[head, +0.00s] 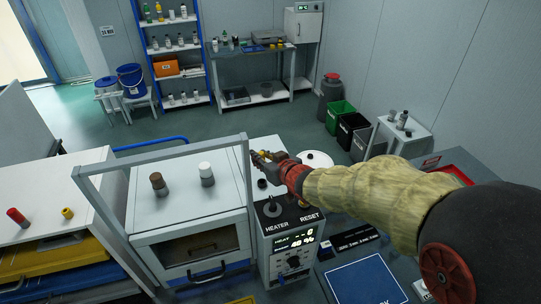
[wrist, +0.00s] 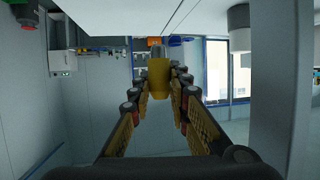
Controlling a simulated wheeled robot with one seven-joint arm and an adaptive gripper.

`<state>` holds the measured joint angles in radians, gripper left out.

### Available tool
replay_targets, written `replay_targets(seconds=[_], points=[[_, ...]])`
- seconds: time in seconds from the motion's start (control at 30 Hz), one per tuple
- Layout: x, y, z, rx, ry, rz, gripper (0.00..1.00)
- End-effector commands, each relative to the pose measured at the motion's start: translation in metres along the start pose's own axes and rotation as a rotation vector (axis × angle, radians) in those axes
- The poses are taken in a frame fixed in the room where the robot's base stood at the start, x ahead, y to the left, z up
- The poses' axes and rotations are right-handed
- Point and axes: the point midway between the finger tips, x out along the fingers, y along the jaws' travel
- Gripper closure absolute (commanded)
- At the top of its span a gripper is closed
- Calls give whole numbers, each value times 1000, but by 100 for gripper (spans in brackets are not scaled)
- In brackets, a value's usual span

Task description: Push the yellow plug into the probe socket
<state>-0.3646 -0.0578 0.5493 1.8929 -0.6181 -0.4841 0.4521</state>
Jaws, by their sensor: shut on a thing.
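My gripper (head: 262,158) is at the end of my outstretched arm, above the back of the heater unit (head: 283,234). In the wrist view, my gripper (wrist: 160,84) is shut on the yellow plug (wrist: 158,78), which sits between the fingertips. A short grey tip (wrist: 155,42) shows beyond the plug's body. The plug is too small to make out clearly in the head view. I cannot identify the probe socket in either view. A dark round fitting (head: 262,183) lies on the unit's top, just below my gripper.
A grey frame (head: 160,150) rises left of my gripper, over a cabinet with a brown knob (head: 158,184) and a white knob (head: 206,174). A black lever (head: 271,206) stands by the HEATER label. Red (head: 17,217) and yellow (head: 67,213) pieces stand on the left cabinet.

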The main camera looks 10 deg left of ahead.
Motion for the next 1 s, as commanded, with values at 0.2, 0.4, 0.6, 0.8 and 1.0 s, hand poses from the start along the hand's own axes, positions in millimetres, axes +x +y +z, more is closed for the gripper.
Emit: replay_targets(seconds=[0.2, 0.4, 0.6, 0.8, 1.0], points=[[-1, 1, 0, 2, 0, 2, 100], [2, 1, 6, 2, 0, 2, 100], [7, 1, 19, 2, -1, 2, 100], [14, 1, 36, 1, 0, 2, 100], [20, 1, 49, 1, 1, 2, 100]])
